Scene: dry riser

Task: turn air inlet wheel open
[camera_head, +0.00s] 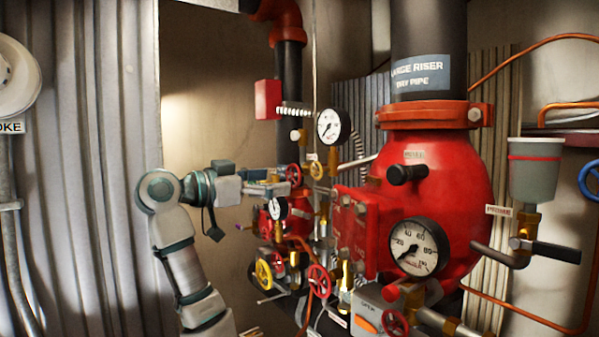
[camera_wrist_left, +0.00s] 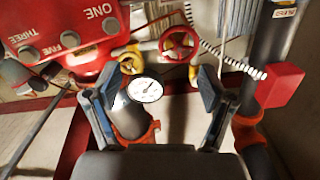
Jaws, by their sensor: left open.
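A small red handwheel (camera_head: 293,175) is on the pipework left of the big red valve body. I cannot read a label that names it as the air inlet wheel. My left gripper (camera_head: 276,183) reaches in from the left, with its fingertips close to this wheel. In the left wrist view my left gripper (camera_wrist_left: 160,76) is open and empty, and a red handwheel (camera_wrist_left: 179,44) with a yellow fitting lies ahead between and beyond the fingertips. I cannot tell in the head view whether the fingers touch the wheel. My right gripper is not in view.
The red valve body (camera_head: 440,185) stands at right with a large gauge (camera_head: 419,247). Other wheels are below: a yellow one (camera_head: 264,274) and a red one (camera_head: 319,281). A red box (camera_head: 267,99) hangs above the gripper. A gauge (camera_wrist_left: 145,89) shows between the fingers.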

